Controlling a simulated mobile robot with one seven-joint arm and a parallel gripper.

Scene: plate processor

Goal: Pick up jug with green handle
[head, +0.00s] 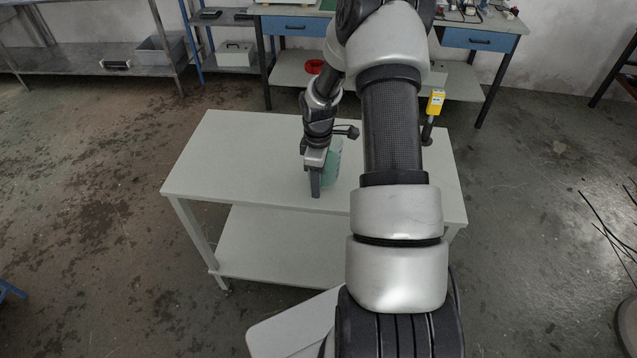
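A pale green, see-through object (330,164), which looks like the jug, stands on the white table (232,160) near its middle. My gripper (316,190) is right at it, pointing down, on its near left side in the picture. My gripper and arm hide much of the jug, and I cannot make out its handle clearly. I cannot tell whether the fingers are apart or closed on the jug.
The left part of the tabletop is clear. A yellow device on a dark stand (435,102) is at the table's back right. Behind are a workbench with blue drawers (300,26) and a metal shelf with a grey bin (160,50). Floor surrounds the table.

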